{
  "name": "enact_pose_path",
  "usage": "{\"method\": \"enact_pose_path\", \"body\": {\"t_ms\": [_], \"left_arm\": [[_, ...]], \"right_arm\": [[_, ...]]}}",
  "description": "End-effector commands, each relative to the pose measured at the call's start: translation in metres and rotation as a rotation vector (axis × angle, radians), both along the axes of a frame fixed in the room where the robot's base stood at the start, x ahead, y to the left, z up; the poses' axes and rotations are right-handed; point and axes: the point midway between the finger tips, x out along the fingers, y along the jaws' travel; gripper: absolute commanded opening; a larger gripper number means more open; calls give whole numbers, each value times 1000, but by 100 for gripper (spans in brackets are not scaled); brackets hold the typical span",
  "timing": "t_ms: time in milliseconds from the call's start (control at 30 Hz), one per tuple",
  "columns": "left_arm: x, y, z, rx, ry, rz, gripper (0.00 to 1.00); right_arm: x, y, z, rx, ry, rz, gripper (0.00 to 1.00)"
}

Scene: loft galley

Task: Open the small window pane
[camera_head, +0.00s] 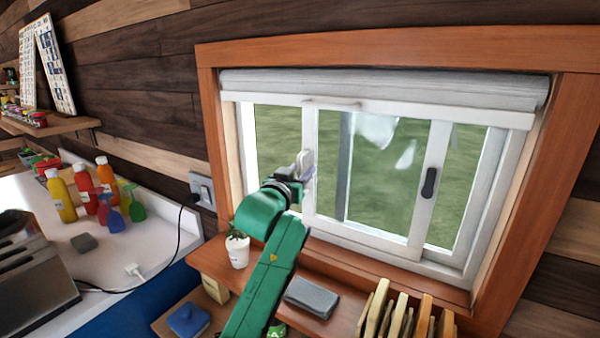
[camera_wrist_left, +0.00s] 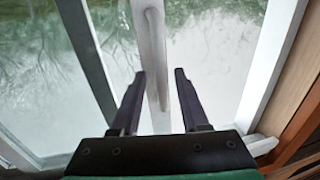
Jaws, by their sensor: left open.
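The white-framed window (camera_head: 470,262) has a sliding pane (camera_head: 385,165) with a dark oval latch (camera_head: 429,183) on its right upright. A narrower pane (camera_head: 275,135) is at the left. My left gripper (camera_head: 304,163) is at the white upright between these panes. In the left wrist view, its two dark fingers (camera_wrist_left: 160,76) are open on either side of a slim white handle (camera_wrist_left: 153,45) on the upright. The handle lies between the fingers, with gaps visible at both sides. I cannot tell any opening at the narrow pane. My right gripper is not in view.
A wooden sill with a small potted plant (camera_head: 238,250), a grey box (camera_head: 311,298) and a rack of upright slats (camera_head: 400,315) lies below the window. A roller blind (camera_head: 385,88) hangs above. Bottles (camera_head: 83,188) stand on the left counter.

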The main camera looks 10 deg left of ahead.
Motion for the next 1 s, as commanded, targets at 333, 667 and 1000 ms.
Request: {"method": "enact_pose_path", "body": {"t_ms": [333, 667, 1000], "left_arm": [[-32, 6, -4, 0, -2, 0, 45], [-118, 23, -5, 1, -2, 0, 45], [-144, 27, 0, 1, 1, 0, 45]], "right_arm": [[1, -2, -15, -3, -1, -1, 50], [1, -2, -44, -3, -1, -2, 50], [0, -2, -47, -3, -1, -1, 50]]}}
